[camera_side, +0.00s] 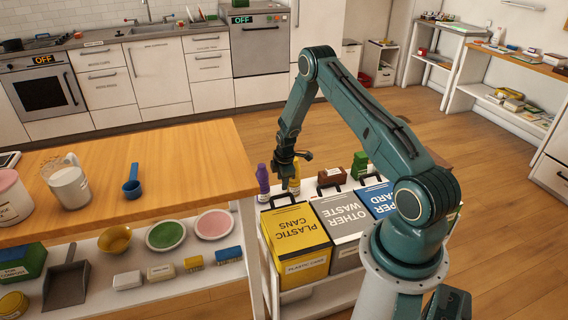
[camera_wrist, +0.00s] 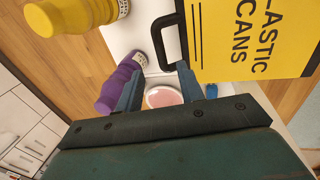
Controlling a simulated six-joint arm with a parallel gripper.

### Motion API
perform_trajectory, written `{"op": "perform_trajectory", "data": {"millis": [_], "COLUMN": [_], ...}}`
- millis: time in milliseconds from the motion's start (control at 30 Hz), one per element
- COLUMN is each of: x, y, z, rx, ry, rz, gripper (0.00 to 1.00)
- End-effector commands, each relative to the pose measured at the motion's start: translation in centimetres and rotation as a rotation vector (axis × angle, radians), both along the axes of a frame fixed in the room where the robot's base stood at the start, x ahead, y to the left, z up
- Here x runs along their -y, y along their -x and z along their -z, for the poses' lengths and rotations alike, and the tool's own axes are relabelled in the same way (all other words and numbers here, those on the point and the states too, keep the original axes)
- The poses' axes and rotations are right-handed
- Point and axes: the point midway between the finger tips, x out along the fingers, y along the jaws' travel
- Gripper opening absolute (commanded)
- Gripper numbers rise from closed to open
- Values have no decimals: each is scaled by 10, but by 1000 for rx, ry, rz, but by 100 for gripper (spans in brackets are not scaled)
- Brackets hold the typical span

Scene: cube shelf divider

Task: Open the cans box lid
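The cans box is yellow, labelled "PLASTIC CANS"; its lid (camera_side: 292,227) looks shut in the side view and also shows at upper right in the wrist view (camera_wrist: 245,45). Its black loop handle (camera_wrist: 157,45) stands at the lid's edge, just beyond my fingertips in the picture. My gripper (camera_wrist: 160,80) is open, its two fingers apart with nothing between them. In the side view my gripper (camera_side: 290,182) points down above the handle's end of the box. The exact gap to the handle cannot be told.
A purple bottle (camera_wrist: 120,85) and a yellow bottle (camera_wrist: 75,15) stand close by my gripper. A grey "OTHER WASTE" box (camera_side: 343,218) and a blue box (camera_side: 377,198) sit to the right. A wooden-topped counter (camera_side: 190,165) is on the left.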

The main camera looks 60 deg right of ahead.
Motion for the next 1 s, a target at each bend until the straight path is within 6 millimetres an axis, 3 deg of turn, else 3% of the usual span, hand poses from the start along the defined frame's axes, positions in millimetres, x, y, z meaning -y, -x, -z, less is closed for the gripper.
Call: {"op": "perform_trajectory", "data": {"millis": [533,1000], "x": [9,11], "y": [-9,-11], "z": [63,78], "rx": [-1,1], "ry": [-1,1], "rz": [0,0], "gripper": [38,38]}}
